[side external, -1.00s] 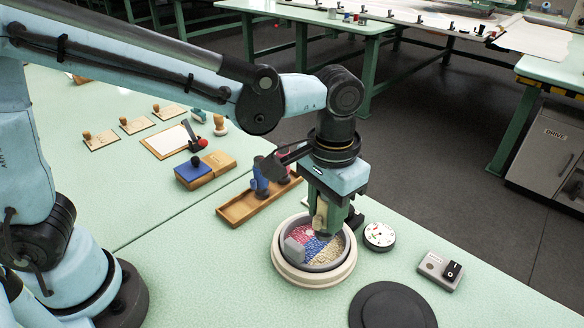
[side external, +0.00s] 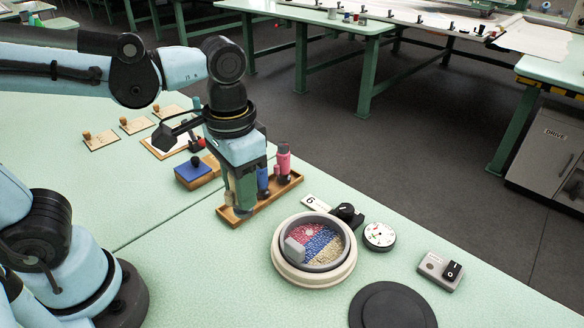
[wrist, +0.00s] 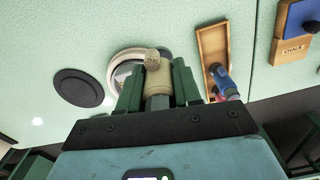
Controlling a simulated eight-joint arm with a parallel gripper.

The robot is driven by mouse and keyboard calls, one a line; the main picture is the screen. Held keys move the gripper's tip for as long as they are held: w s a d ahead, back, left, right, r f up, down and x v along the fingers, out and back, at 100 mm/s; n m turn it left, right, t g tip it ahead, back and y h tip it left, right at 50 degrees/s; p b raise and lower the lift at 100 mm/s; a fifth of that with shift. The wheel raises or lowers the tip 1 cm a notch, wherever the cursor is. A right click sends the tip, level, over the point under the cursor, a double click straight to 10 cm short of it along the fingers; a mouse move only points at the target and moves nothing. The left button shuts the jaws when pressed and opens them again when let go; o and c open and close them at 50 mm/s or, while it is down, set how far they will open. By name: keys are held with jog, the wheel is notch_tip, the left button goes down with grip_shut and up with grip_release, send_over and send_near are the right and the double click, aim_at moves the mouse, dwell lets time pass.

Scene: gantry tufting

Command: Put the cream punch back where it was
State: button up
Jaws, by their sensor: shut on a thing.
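My gripper (side external: 240,208) is shut on the cream punch (wrist: 158,78), which stands between the fingers in the wrist view with its speckled end outward. In the side view the fingers mostly hide the punch. There my gripper appears at the near left end of the wooden tray (side external: 291,185); I cannot tell whether the punch touches it. The blue punch (side external: 262,180) and the pink punch (side external: 283,160) stand upright in the tray. The wrist view shows the tray (wrist: 203,38) and the blue punch (wrist: 222,80) to the right of my gripper.
A round hoop (side external: 285,277) with pink, blue and cream tufting stands right of the tray. A black knob (side external: 347,213), a dial (side external: 379,236), a switch box (side external: 440,270) and a dark disc (side external: 392,308) lie around it. A blue pad on a wooden block (side external: 196,172) sits left of the tray.

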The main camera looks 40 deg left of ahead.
jog(key=shift+w+a+f, duration=0.9)
jog(key=shift+a+f, duration=0.75)
jog(key=shift+f, duration=0.15)
jog(key=shift+w+a+f, duration=0.85)
jog(key=shift+a+f, duration=0.85)
jog(key=shift+f, duration=0.1)
jog(key=shift+w+a+f, duration=0.9)
jog(key=shift+a+f, duration=0.75)
jog(key=shift+f, duration=0.15)
jog(key=shift+f, duration=0.1)
jog(key=o, duration=0.9)
jog(key=shift+o, duration=0.2)
notch_tip(320, 180, up, 11)
jog(key=s+d+n+t, duration=0.1)
jog(key=s+t, duration=0.1)
jog(key=t, duration=0.5)
jog(key=shift+d+f+n, duration=0.15)
jog(key=shift+d+n, duration=0.1)
jog(key=shift+n, duration=0.15)
